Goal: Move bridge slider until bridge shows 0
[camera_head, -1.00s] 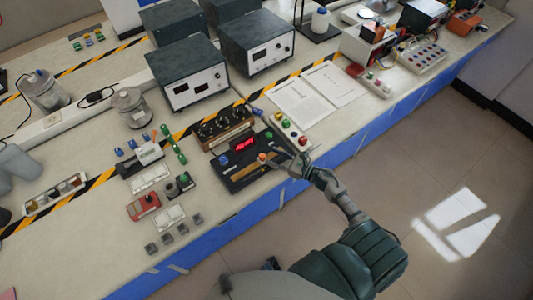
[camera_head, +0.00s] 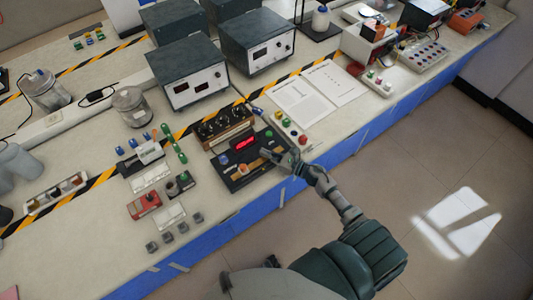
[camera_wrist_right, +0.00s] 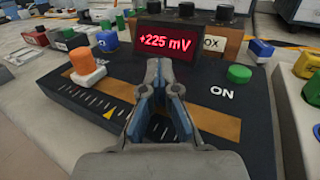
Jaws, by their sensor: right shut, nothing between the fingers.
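The bridge is a black box (camera_head: 231,180) at the front of the bench, also in the right wrist view (camera_wrist_right: 240,125). Its red display (camera_wrist_right: 165,42) reads +225 mV; in the head view the display (camera_head: 244,143) is too small to read surely. The slider, an orange knob on a pale block (camera_wrist_right: 86,65), stands toward the left end of its scale. In the head view the slider (camera_head: 242,168) is left of my right gripper (camera_head: 265,154). That gripper (camera_wrist_right: 160,90) is shut and empty over the track, with a gap to the slider. My left gripper is out of view.
A green button (camera_wrist_right: 239,74) marked ON is right of my fingers. A wooden box with black knobs (camera_head: 225,124) stands behind the bridge. A strip of coloured buttons (camera_head: 287,127) is to its right; small switches and a red box (camera_head: 144,206) are to its left.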

